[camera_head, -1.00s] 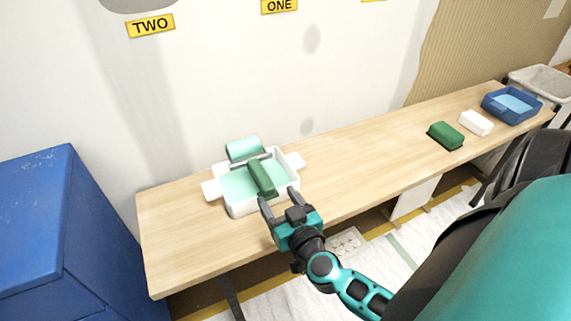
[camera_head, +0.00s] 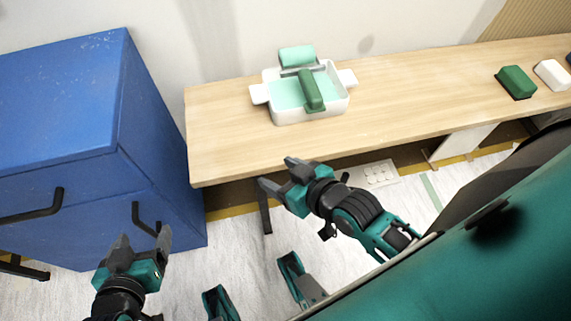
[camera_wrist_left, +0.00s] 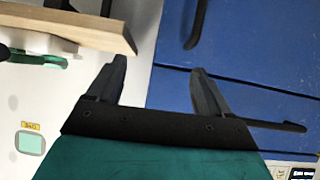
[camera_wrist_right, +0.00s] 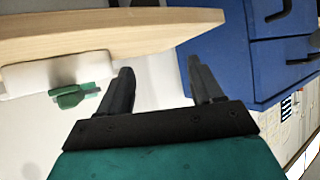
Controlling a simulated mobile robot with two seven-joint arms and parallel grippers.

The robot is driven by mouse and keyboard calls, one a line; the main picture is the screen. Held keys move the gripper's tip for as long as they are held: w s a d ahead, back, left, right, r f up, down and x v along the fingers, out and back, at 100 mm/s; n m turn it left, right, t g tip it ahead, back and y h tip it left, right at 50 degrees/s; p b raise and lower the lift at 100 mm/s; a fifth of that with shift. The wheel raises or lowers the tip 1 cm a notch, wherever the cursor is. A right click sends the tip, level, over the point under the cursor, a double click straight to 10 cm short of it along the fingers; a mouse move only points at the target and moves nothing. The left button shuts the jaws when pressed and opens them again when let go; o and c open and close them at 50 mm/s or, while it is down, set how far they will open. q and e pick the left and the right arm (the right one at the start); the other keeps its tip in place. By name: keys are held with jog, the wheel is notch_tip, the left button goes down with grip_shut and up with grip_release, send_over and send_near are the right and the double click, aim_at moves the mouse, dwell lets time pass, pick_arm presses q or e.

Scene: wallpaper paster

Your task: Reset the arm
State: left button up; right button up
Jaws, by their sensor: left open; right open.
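My left gripper (camera_head: 140,243) is at the lower left of the head view, in front of the blue cabinet, with its fingers apart and nothing between them. Its open fingers also show in the left wrist view (camera_wrist_left: 158,80). My right gripper (camera_head: 274,173) is near the middle of the head view, off the table's front edge, open and empty. Its spread fingers also show in the right wrist view (camera_wrist_right: 160,85). Neither gripper touches anything that I can see.
A wooden table (camera_head: 230,145) runs along the wall. On it stand a white tray (camera_head: 298,116) with a green-handled tool (camera_head: 311,90), a green block (camera_head: 516,81) and a white block (camera_head: 552,74). A blue cabinet (camera_head: 60,100) with black handles stands at left.

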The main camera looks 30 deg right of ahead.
jog(key=shift+s+d+f+g+h, duration=0.2)
jog(key=shift+s+f+g+h, duration=0.1)
jog(key=shift+h, duration=0.1)
pick_arm(q)
notch_tip(320, 180, up, 8)
jog(key=s+a+y+p, duration=0.1)
jog(key=a+p, duration=0.2)
jog(key=p, duration=0.9)
jog(key=shift+s, duration=0.25)
pick_arm(e)
notch_tip(320, 180, up, 8)
jog(key=s+d+h, duration=0.1)
jog(key=d, duration=0.1)
jog(key=shift+s+d, duration=0.2)
jog(key=shift+d, duration=0.2)
